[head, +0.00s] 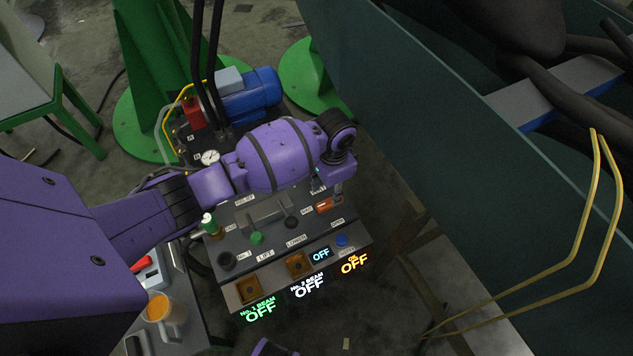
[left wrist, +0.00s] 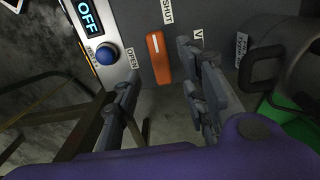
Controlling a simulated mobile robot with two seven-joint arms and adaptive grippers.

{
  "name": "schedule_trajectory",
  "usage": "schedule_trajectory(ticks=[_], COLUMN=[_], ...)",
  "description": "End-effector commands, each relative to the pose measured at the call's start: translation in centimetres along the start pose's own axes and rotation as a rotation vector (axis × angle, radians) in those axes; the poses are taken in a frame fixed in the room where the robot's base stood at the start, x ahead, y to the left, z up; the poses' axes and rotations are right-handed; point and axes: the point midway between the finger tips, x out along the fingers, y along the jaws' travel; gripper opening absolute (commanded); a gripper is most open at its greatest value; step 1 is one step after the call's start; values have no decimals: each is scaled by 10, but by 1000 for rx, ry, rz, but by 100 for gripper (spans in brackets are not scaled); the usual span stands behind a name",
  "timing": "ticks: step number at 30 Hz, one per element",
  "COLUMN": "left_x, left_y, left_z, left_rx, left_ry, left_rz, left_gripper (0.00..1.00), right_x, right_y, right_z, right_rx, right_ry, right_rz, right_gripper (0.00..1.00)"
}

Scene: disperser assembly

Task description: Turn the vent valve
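The vent valve's orange handle (head: 323,205) sits at the right side of the grey control panel (head: 240,243). In the left wrist view the handle (left wrist: 158,58) stands upright in the picture, its white-marked end towards the SHUT label (left wrist: 167,12). The OPEN label (left wrist: 132,57) is to its left, and a partly hidden label starting with V is to its right. My left gripper (head: 336,190) is open just by the handle. In the left wrist view its fingers (left wrist: 160,66) show on either side of the handle, with gaps. Contact is not visible.
A blue button (left wrist: 106,54) and an OFF display (head: 321,253) are close to the valve. Green and black knobs and a white-and-green handle (head: 209,224) stand further left. A large dark green wall (head: 480,190) runs along the right. A mug (head: 165,312) stands at lower left.

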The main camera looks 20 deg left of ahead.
Motion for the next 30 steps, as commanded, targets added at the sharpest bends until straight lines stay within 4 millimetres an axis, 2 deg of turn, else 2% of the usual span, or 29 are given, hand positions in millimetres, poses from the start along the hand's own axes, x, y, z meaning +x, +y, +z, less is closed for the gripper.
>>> schedule_trajectory(ticks=[3, 9, 13, 21, 30], left_x=[24, 50, 57, 58, 58], left_y=[1, 1, 0, 0, 0], left_z=[-1, -2, -2, -3, -3], left_rx=[1, 1, 1, 2, 1], left_ry=[0, 4, 5, 7, 7], left_rz=[1, 0, -1, -2, -2], left_gripper=[39, 39, 39, 39, 1], right_x=[9, 20, 25, 26, 24], right_y=[-1, -1, -2, -2, -1], right_z=[4, 6, 4, 1, 7], right_rx=[-2, -10, -17, -25, -20], right_ry=[-1, -1, 3, 8, -1], right_rz=[-2, -6, -10, -13, -10], right_gripper=[40, 40, 40, 40, 40])
